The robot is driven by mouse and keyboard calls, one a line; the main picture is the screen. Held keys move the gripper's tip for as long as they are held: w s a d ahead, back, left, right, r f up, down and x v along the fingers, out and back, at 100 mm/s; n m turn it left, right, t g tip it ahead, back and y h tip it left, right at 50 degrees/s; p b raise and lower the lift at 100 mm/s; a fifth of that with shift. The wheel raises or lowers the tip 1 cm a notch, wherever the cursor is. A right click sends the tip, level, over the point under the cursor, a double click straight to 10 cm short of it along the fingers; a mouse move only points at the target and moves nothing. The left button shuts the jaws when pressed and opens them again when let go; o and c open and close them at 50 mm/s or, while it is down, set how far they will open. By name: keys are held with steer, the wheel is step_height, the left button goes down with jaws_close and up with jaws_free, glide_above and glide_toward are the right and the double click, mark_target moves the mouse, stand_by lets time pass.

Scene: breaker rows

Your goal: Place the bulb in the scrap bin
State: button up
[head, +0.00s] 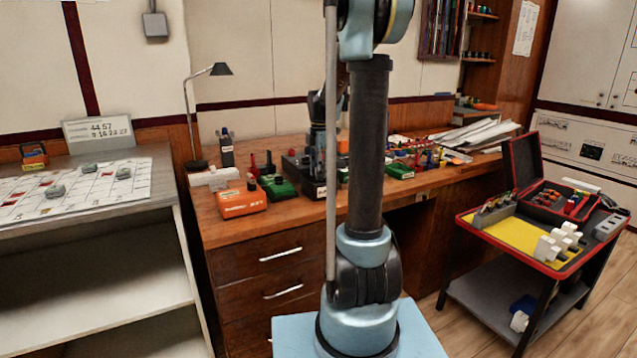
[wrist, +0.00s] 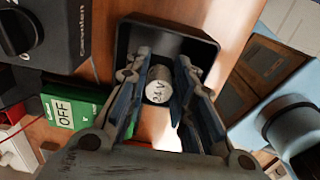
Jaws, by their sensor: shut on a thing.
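The bulb (wrist: 158,85) shows in the wrist view as a small pale metal cylinder marked 24V. My gripper (wrist: 159,72) has its two fingers on either side of the bulb and is shut on it. A black open-topped bin (wrist: 207,41), which looks like the scrap bin, lies behind the bulb and fingertips in the wrist view. The bulb appears over the bin's near part; how high it is above the bin I cannot tell. In the head view my arm hides the bulb and the bin.
A black device with a knob (wrist: 45,30) and a green box marked OFF (wrist: 62,112) stand left of the bin. On the wooden bench (head: 225,236) are an orange box (head: 243,202) and many small parts. A cart with a yellow mat (head: 505,232) stands at right.

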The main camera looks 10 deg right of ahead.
steer(key=shift+f, duration=1.95)
steer(key=o, duration=1)
steer(key=shift+c, duration=0.2)
